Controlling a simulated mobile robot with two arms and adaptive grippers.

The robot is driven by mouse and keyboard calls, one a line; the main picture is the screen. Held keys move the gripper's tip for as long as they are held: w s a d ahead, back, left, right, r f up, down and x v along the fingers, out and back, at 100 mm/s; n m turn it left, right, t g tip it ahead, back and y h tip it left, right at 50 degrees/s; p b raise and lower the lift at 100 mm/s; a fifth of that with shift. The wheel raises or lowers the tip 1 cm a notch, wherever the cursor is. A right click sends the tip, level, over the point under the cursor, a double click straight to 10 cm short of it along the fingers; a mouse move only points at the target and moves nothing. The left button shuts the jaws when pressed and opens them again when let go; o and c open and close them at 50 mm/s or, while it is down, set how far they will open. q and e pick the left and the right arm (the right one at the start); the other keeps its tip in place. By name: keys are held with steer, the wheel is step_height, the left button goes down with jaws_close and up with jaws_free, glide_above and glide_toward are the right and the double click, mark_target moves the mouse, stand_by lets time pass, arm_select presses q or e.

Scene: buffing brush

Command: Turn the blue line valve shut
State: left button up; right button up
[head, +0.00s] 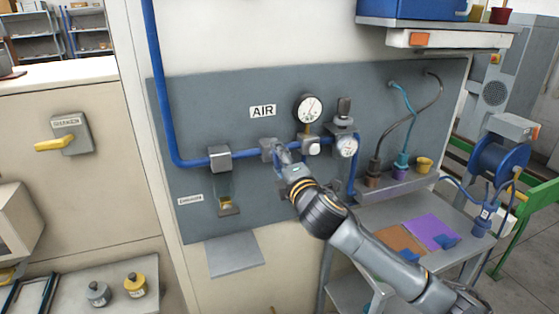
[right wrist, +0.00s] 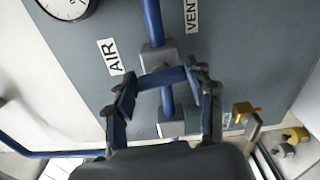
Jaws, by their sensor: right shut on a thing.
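The blue line (head: 183,163) comes down the left of the grey panel and bends right along it. Its grey valve body (head: 267,149) sits under the AIR label and is partly covered by my right gripper (head: 283,162). In the right wrist view, the valve body (right wrist: 157,56) shows on the blue pipe, with a blue handle (right wrist: 160,79) in front of it. The handle appears to lie across the pipe. My right gripper (right wrist: 165,88) has one finger at each end of the handle and is shut on it. My left gripper is not in view.
A grey block (head: 220,157) with a small bowl below it sits left on the line. Gauges (head: 310,109) and a regulator are close on the right. A yellow-handled switch (head: 55,144) is on the left cabinet. A grey cart (head: 370,212) stands below right.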

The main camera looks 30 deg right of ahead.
steer(key=shift+m, duration=0.9)
steer(key=o, duration=1.2)
steer(key=shift+f, duration=0.1)
steer(key=shift+c, duration=0.2)
steer(key=v, duration=1.2)
